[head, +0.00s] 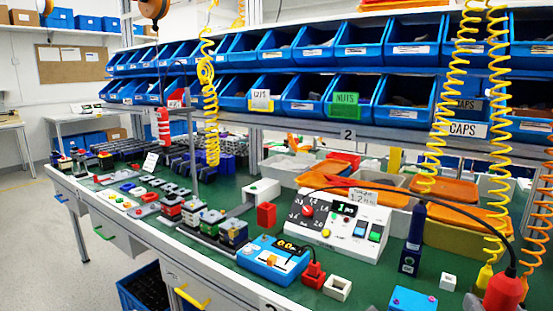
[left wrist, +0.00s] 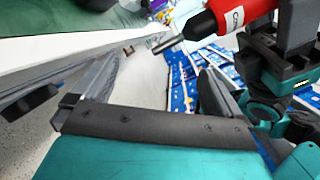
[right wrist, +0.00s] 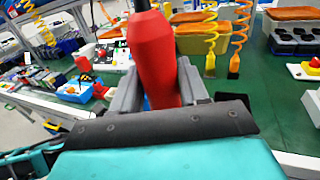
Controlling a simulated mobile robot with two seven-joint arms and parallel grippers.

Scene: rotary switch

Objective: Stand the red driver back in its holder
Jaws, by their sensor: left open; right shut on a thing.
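The red driver (head: 503,293) is at the bottom right of the head view, with a dark top and a cable rising from it. In the right wrist view the red driver (right wrist: 152,55) stands between the fingers of my right gripper (right wrist: 155,88), which is shut on it. The left wrist view shows the driver (left wrist: 238,16) with its metal tip bare and clear of any surface, and my right gripper (left wrist: 285,65) around its body. My left gripper (left wrist: 155,80) is open and empty. A small white block with a square opening (head: 338,288) sits on the green bench; I cannot tell whether it is the holder.
A white panel with a dial and buttons (head: 342,222) and a blue meter (head: 272,258) stand on the bench. A dark blue upright tool (head: 412,240) and a blue box (head: 412,300) are near the driver. Yellow coiled cords (head: 500,130) hang at the right.

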